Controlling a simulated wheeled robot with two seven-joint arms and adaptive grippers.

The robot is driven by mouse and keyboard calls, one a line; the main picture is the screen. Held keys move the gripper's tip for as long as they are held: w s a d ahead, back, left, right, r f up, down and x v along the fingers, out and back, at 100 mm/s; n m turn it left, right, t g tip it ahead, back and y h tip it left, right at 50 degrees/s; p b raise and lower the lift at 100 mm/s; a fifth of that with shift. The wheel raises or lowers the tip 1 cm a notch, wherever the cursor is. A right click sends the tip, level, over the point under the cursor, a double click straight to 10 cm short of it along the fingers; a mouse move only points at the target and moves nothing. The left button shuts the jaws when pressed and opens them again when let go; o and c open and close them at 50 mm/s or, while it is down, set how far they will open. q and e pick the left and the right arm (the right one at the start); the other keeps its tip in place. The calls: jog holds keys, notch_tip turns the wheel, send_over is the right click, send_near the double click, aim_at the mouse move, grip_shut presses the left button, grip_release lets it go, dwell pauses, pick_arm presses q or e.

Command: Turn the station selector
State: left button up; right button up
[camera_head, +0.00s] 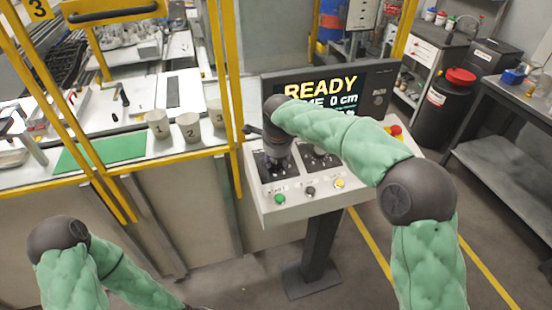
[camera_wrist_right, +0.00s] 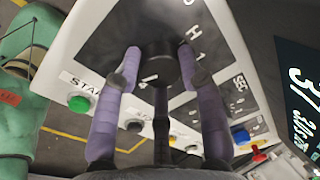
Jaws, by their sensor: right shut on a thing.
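The control panel (camera_head: 305,205) is a tilted white box on a dark post, with two black dial plates and push buttons along its front. My right gripper (camera_head: 276,163) is at the left dial plate and hides most of it. In the right wrist view, my right gripper (camera_wrist_right: 160,66) has its purple fingers closed on both sides of a round black selector knob (camera_wrist_right: 159,72). Marks are printed around the knob, and its pointer position is hard to read. The left arm enters at the lower left of the head view; its gripper is out of frame.
A screen (camera_head: 340,84) behind the panel reads READY, partly hidden by my right arm. A green button (camera_head: 280,199) and a yellow button (camera_head: 339,183) sit on the panel front. Yellow-framed fencing (camera_head: 228,90) and numbered cups (camera_head: 188,127) stand to the left.

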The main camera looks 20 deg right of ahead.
jog(key=shift+d+r, duration=0.1)
jog(key=shift+d, duration=0.05)
jog(key=o, duration=1.1)
jog(key=shift+o, duration=0.2)
jog(key=v, duration=1.2)
